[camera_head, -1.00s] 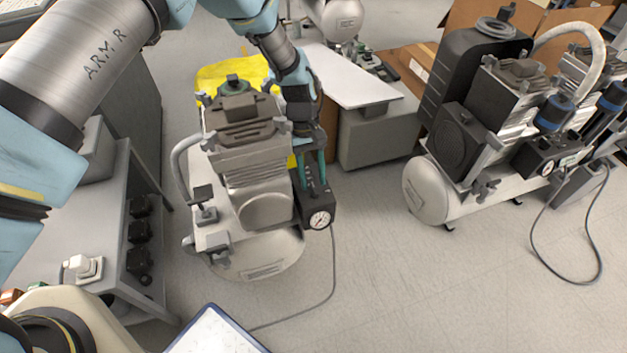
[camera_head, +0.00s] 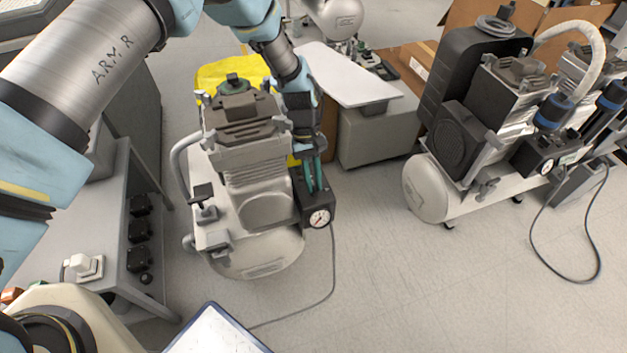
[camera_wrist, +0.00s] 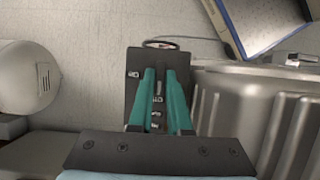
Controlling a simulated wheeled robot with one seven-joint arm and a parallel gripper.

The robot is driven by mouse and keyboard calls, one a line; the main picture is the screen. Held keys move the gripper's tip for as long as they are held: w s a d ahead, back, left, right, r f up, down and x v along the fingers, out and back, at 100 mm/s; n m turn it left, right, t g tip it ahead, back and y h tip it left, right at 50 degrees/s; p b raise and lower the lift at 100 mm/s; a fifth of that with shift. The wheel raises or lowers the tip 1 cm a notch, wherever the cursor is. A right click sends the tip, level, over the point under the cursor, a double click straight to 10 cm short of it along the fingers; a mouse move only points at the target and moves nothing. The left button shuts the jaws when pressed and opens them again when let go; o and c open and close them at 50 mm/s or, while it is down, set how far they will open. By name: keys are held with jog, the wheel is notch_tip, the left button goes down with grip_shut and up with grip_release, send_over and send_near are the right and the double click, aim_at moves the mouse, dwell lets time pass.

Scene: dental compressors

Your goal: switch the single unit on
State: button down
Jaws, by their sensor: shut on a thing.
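The single unit (camera_head: 262,212) is a silver compressor with a ribbed motor on a round tank, standing on the floor left of centre in the head view. On its right side is a black switch box (camera_head: 322,206) with a white dial gauge (camera_head: 319,218); the box also shows in the wrist view (camera_wrist: 134,92). My gripper (camera_head: 317,190) reaches down onto the top of this box. Its teal fingers (camera_wrist: 161,73) are close together, shut on a small part of the switch box, which they mostly hide. Small pale marks show on the box face between and beside the fingers.
Another compressor (camera_head: 432,190) with a black housing and a hose stands at the right. A grey bench (camera_head: 66,240) with black sockets is at the left. A blue-edged board (camera_head: 215,335) is at the front.

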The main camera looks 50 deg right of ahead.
dwell(0.6)
jog(key=m+t+b, duration=0.1)
jog(key=m+b, duration=0.1)
jog(key=m, duration=0.2)
jog(key=shift+s+d+f+y, duration=0.1)
jog(key=shift+d+y, duration=0.05)
jog(key=shift+y, duration=0.25)
jog(key=m+t, duration=0.1)
jog(key=m, duration=0.1)
jog(key=m+t+b, duration=0.1)
jog(key=m, duration=0.1)
jog(key=shift+s+m+y+b, duration=0.1)
jog(key=shift+m+y+b, duration=0.2)
jog(key=shift+y, duration=0.1)
jog(key=m+t, duration=0.1)
jog(key=m, duration=0.3)
jog(key=shift+s+m+t, duration=0.1)
jog(key=shift+m+t, duration=0.2)
jog(key=shift+t, duration=0.1)
jog(key=m, duration=0.2)
jog(key=m+t, duration=0.1)
jog(key=m, duration=0.1)
jog(key=shift+s+m+t+h, duration=0.1)
jog(key=shift+m+t+h, duration=0.2)
jog(key=shift+h, duration=0.1)
jog(key=c, duration=0.9)
grip_release()
jog(key=shift+o, duration=0.2)
